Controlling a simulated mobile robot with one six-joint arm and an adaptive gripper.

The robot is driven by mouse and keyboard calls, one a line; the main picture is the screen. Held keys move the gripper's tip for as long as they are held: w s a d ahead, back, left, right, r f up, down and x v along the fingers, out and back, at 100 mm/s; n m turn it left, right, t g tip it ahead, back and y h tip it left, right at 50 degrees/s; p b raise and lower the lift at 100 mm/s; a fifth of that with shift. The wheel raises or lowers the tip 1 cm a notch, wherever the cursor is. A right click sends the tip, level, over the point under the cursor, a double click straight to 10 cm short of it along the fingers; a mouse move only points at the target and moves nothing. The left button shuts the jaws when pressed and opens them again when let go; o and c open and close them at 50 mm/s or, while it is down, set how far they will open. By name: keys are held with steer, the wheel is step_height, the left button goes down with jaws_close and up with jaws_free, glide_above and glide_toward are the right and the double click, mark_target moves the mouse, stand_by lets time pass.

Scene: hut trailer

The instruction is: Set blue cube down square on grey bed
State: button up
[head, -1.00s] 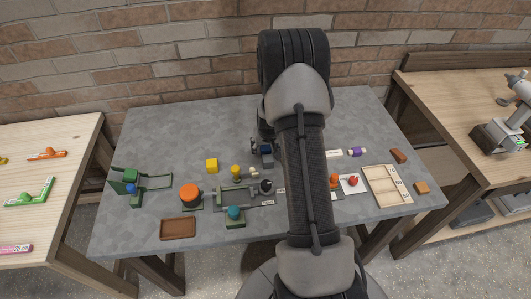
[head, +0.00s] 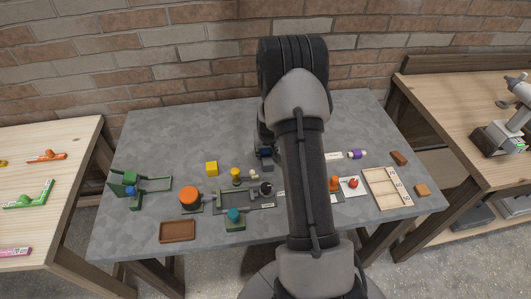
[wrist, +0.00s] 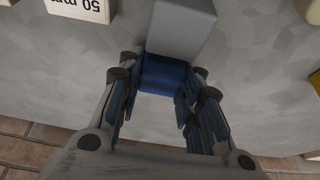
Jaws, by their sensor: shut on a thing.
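The blue cube (wrist: 163,75) sits between the two fingertips of my gripper (wrist: 160,82) in the wrist view, with a finger against each side. The grey bed (wrist: 184,28) is a pale block just past the cube, and the cube overlaps its near end in this view. In the head view the blue cube (head: 266,151) shows dark beside my arm, directly over the grey bed (head: 267,166). I cannot tell whether the cube touches the bed. My arm hides part of the gripper in the head view.
An orange round piece (head: 189,194) and a brown tray (head: 177,230) are further left. The back of the table is clear.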

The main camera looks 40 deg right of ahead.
steer(key=shift+r, duration=0.1)
step_height(320, 180, up, 20)
steer(key=p, duration=0.5)
steer(key=shift+p, duration=0.3)
